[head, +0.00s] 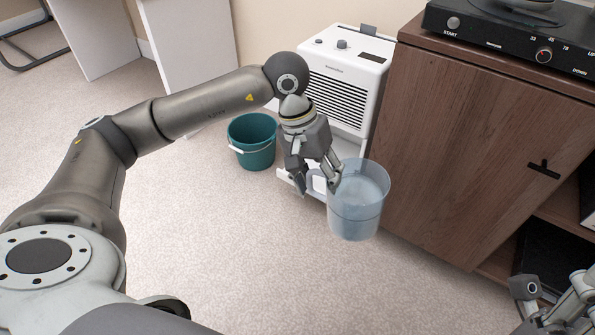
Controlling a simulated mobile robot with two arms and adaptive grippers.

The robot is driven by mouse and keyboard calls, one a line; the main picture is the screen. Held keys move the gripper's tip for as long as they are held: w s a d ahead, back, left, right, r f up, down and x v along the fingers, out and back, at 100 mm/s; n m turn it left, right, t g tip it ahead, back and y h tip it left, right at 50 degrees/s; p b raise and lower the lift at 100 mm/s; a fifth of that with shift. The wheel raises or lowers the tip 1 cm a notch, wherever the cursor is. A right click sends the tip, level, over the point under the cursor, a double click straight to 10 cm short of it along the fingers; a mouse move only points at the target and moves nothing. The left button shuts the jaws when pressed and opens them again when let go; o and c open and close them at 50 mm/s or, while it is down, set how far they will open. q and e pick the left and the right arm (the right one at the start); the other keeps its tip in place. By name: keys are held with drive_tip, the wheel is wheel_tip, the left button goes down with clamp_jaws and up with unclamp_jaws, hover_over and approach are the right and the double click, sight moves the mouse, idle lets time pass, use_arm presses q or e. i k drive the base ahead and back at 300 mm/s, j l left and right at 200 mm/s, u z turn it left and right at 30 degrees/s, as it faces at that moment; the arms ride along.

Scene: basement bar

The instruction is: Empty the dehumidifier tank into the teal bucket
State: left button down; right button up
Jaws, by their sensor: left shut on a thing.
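The dehumidifier (343,75) is a white box with a dark vent grille, standing against the wall beside the wooden cabinet. The tank (357,203) is a clear bluish container, upright, with what looks like water in it. My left gripper (316,184) is shut on the tank at its left side, and the tank is in front of the dehumidifier's lower part. The teal bucket (252,143) stands upright on the floor left of the dehumidifier, with a pale handle. My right gripper (545,300) shows only partly at the bottom right corner; its fingers are not clear.
A wooden cabinet (466,135) with a black handle stands close on the right, a turntable (512,38) on top. A white desk (190,55) is at the back left. The carpet (240,230) in front of the bucket is clear.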

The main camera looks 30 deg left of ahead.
sight(253, 136)
drive_tip(key=j+z, duration=0.1)
drive_tip(key=z, duration=0.15)
drive_tip(key=j+z, duration=0.1)
drive_tip(key=z, duration=0.15)
drive_tip(key=j+z, duration=0.25)
drive_tip(key=j, duration=0.4)
drive_tip(key=j+z, duration=0.3)
drive_tip(key=j, duration=0.85)
drive_tip(key=k+j, duration=0.15)
drive_tip(key=j, duration=0.35)
drive_tip(key=j+z, duration=0.1)
drive_tip(key=j, duration=0.45)
drive_tip(key=k+j, duration=0.15)
drive_tip(key=j, duration=0.4)
drive_tip(key=k+j, duration=0.1)
drive_tip(key=j, duration=0.4)
